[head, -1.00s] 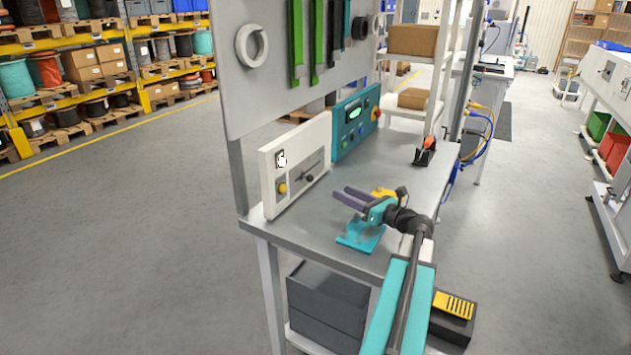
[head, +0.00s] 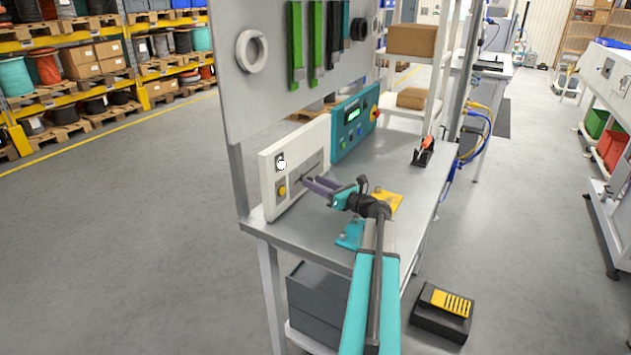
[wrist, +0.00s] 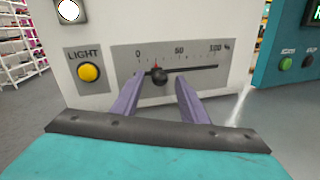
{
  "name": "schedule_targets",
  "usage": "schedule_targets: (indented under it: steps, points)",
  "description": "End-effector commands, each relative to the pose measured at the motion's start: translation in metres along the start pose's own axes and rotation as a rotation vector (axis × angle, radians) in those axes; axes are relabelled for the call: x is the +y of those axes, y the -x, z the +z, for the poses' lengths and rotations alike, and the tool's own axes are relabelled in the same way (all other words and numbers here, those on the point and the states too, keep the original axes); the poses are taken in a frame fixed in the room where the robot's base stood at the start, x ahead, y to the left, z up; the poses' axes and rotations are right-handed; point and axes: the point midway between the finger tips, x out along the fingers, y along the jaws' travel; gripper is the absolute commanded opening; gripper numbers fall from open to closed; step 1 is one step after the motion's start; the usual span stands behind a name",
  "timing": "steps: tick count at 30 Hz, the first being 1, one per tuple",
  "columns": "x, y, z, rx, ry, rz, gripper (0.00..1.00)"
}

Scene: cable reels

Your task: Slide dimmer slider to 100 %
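The dimmer panel is a grey plate (wrist: 205,58) on the white box, with a scale marked 0, 50 and 100 %. Its black slider knob (wrist: 158,76) sits toward the 0 end of a dark horizontal slot (wrist: 200,69). My gripper (wrist: 160,82) is open, with one purple finger on each side of the knob; whether either touches it I cannot tell. In the head view my gripper (head: 306,182) reaches the front of the white box (head: 268,190), and its fingers hide the knob.
A yellow LIGHT button (wrist: 89,72) is left of the slider. A teal control box (head: 345,130) with buttons stands to the right. Teal (head: 350,236) and yellow (head: 390,201) pieces lie on the bench (head: 300,225) below my arm. An orange-black tool (head: 423,152) stands farther back.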

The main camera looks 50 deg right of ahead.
Motion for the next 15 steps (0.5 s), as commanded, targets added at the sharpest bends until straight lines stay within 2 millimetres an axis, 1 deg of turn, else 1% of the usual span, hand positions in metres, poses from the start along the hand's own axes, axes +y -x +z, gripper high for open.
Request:
schedule_targets:
  steps: [1,4,13,14,15]
  points:
    - [-0.0001,-0.0042,0.0005,0.000,0.000,0.001,0.40]
    - [-0.0001,-0.0079,0.0001,0.000,0.000,0.000,0.40]
    - [0.0005,-0.0092,-0.0004,0.000,0.000,0.000,0.40]
    - [0.0005,-0.0092,-0.0004,0.000,0.000,0.000,0.38]
    - [0.0006,-0.0093,-0.0004,0.000,0.000,0.000,0.31]
